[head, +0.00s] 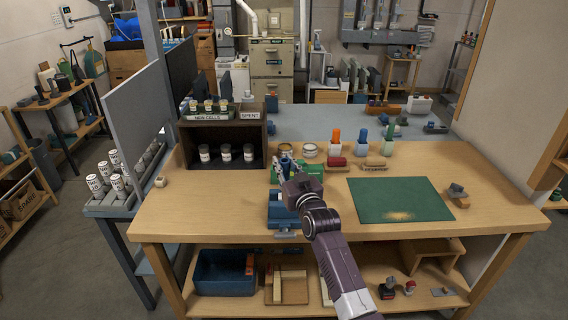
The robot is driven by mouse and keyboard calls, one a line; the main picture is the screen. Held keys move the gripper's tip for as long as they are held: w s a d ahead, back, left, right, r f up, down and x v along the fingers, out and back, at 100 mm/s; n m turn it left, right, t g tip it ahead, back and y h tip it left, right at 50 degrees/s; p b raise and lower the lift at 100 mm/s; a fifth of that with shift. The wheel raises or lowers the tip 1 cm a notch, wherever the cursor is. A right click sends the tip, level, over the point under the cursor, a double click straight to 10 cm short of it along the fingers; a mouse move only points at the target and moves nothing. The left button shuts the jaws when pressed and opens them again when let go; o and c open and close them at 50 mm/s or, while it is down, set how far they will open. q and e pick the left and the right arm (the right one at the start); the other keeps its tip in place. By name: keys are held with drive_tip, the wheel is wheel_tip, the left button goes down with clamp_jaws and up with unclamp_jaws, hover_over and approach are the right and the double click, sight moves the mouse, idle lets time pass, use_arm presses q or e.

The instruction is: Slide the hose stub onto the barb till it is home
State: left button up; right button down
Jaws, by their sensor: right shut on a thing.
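My right gripper (283,172) reaches over the wooden bench from the bottom of the head view. It is shut on a small dark piece (286,160), which looks like the hose stub; the fingers hide much of it. A blue vise-like fixture (281,211) stands near the bench's front edge, just below the gripper in the picture. I cannot make out the barb, nor whether the stub touches it. My left gripper is not in view.
A green mat (400,199) lies to the right. A dark shelf box (185,145) with small jars stands at the left. Cans, bottles, a red roll (337,163) and a brush (375,163) line the back. The bench's front left is clear.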

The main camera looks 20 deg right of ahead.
sight(287, 173)
drive_tip(key=shift+f+b, duration=0.7)
drive_tip(key=shift+f, duration=0.45)
drive_tip(key=c, duration=1.6)
unclamp_jaws()
drive_tip(key=shift+s+p, duration=0.4)
drive_tip(key=shift+p, duration=0.1)
drive_tip(key=shift+s+r+p, duration=0.15)
drive_tip(key=shift+s+p, duration=0.7)
drive_tip(key=shift+s, duration=0.25)
drive_tip(key=s+p, duration=0.3)
drive_tip(key=s, duration=0.2)
drive_tip(key=shift+d, duration=0.1)
